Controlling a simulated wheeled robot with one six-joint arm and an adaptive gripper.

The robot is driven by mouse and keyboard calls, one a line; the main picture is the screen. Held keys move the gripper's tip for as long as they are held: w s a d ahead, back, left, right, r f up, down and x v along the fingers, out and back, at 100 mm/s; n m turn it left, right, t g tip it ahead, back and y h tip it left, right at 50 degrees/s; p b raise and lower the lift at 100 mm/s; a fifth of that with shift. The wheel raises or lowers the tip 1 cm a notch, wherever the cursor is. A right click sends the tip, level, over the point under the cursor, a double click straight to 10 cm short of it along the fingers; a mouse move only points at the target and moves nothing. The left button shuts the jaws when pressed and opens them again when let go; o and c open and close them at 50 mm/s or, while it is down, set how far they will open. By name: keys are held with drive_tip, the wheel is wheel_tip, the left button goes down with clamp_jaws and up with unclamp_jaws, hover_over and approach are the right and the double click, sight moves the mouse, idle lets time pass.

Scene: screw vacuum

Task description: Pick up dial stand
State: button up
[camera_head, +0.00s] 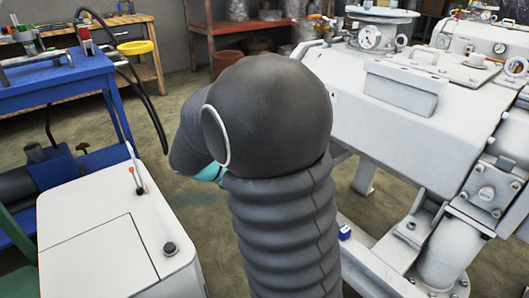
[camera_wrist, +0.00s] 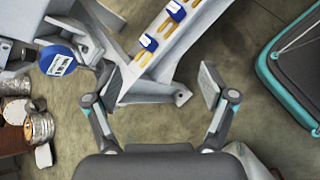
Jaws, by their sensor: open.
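My gripper (camera_wrist: 160,85) shows in the wrist view with its two fingers wide apart and nothing held between them. The pale end of a metal frame and the floor show beyond the fingers. I cannot surely pick out the dial stand in either view. A blue disc with a white label (camera_wrist: 58,61) shows left of the gripper in the wrist view. My dark sleeved arm fills the middle of the head view and hides what is behind it; the gripper is not visible there.
The large grey machine (camera_head: 400,125) stands at the right. A white rail with blue and yellow parts (camera_wrist: 165,32) runs past the fingers. A white cabinet (camera_head: 95,240) and blue table (camera_head: 60,85) stand at the left. Open floor (camera_head: 185,110) lies between.

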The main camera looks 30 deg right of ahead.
drive_tip(key=w+d+f+n+t+h, duration=0.1)
drive_tip(key=w+d+f+n+h, duration=0.25)
drive_tip(key=w+f+n, duration=0.35)
drive_tip(key=w+d+f+n+t+h, duration=0.25)
drive_tip(key=w+f+h, duration=0.2)
drive_tip(key=w, duration=0.35)
drive_tip(key=shift+g, duration=0.35)
drive_tip(key=d, duration=1.3)
drive_tip(key=shift+w+f, duration=0.2)
clamp_jaws()
